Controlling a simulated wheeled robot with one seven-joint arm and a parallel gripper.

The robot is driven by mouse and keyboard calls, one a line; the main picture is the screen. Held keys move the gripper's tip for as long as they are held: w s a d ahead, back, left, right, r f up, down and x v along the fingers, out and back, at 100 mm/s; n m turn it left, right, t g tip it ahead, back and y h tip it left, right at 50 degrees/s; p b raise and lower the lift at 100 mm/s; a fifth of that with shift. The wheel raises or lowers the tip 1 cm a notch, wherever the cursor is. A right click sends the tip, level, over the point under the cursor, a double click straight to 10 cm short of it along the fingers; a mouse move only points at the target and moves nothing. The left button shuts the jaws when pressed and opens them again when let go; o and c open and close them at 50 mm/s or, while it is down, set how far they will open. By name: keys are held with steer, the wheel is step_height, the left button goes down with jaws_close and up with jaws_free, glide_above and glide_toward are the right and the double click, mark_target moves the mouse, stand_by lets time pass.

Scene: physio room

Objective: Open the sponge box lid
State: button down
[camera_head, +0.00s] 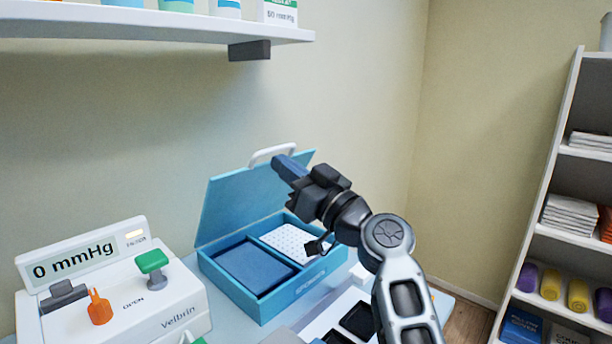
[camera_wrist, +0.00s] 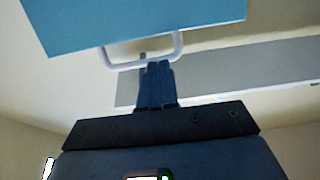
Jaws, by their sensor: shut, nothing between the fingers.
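The blue sponge box (camera_head: 270,306) stands on the table against the wall. Its lid (camera_head: 235,200) is raised and leans back, with a white handle (camera_head: 272,153) on its top edge. Inside are a dark blue pad and a white dotted pad in two compartments. My gripper (camera_head: 284,164) is shut and empty at the upper right of the lid, close to the handle. In the wrist view the shut fingers (camera_wrist: 157,72) point at the white handle (camera_wrist: 128,62), with the lid (camera_wrist: 140,22) above. I cannot tell whether they touch.
A white device (camera_head: 110,290) reading 0 mmHg, with an orange and a green control, stands left of the box. A wall shelf (camera_head: 130,28) hangs above. A shelf unit (camera_head: 540,215) with towels and rolls stands at the right. Black-welled trays lie in front, beside my arm.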

mark_target(260, 164)
steer(key=shift+x, duration=0.85)
steer(key=shift+w+a+r+p, duration=0.15)
steer(key=shift+r+p, duration=0.25)
steer(key=shift+p, duration=0.15)
steer(key=w+a+r+g+h+p, duration=0.1)
steer(key=a+r+p, duration=0.1)
steer(key=w+a+r+h+p, duration=0.1)
steer(key=w+a+p, duration=0.1)
steer(key=p, duration=0.1)
steer(key=shift+w+r+g, duration=0.1)
steer(key=shift+r+g, duration=0.25)
steer(key=shift+g, duration=0.05)
steer(key=w+a+r+g+h+p, duration=0.1)
steer(key=w+a+g+h+p, duration=0.1)
steer(key=w+a, duration=0.3)
steer(key=shift+a+h+p, duration=0.5)
steer(key=shift+a+p, duration=0.05)
steer(key=shift+a, duration=0.15)
steer(key=shift+s+r, duration=0.1)
